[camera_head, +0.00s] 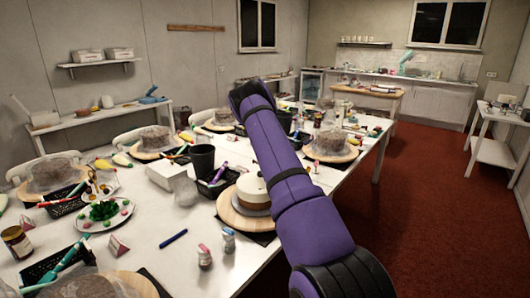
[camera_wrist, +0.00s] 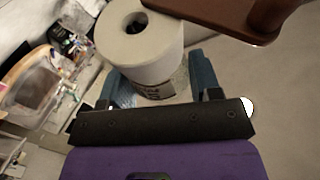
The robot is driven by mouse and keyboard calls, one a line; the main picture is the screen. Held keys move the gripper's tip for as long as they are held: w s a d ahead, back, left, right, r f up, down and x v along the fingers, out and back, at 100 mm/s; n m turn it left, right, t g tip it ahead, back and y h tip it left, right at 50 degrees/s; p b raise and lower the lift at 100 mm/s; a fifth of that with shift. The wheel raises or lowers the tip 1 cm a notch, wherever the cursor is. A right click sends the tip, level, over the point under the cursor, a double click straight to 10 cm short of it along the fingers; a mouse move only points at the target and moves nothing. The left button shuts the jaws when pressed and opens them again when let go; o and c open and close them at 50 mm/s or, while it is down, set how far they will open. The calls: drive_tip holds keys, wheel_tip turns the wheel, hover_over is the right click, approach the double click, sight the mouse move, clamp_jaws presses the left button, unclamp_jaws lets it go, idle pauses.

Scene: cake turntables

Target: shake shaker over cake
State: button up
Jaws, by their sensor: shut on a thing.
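In the wrist view my gripper (camera_wrist: 163,80) has its two blue fingers shut on a shaker (camera_wrist: 140,45). In the head view my purple arm reaches over the table and hides the gripper and the held shaker. A cake with a white top (camera_head: 249,190) stands on a round wooden turntable (camera_head: 228,212), partly behind my arm. I cannot tell how high the shaker is above the cake.
Two small shakers (camera_head: 204,257) (camera_head: 229,240) stand on the white table (camera_head: 215,275) near this cake. A blue marker (camera_head: 173,237), a plate of green and pink bits (camera_head: 103,212) and a dark cup (camera_head: 202,160) are to its left.

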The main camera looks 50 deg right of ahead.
drive_tip(key=shift+w+d+r, duration=0.2)
drive_tip(key=shift+d+r, duration=0.15)
drive_tip(key=shift+r, duration=0.15)
drive_tip(key=shift+s+a+f, duration=0.15)
drive_tip(key=shift+a+f, duration=0.25)
drive_tip(key=shift+f, duration=0.05)
drive_tip(key=shift+a+r, duration=0.1)
drive_tip(key=shift+d+r, duration=0.45)
drive_tip(key=shift+r, duration=0.1)
drive_tip(key=shift+a+f, duration=0.5)
drive_tip(key=shift+f, duration=0.1)
drive_tip(key=shift+s+r+n+t, duration=0.1)
drive_tip(key=shift+n+t, duration=0.3)
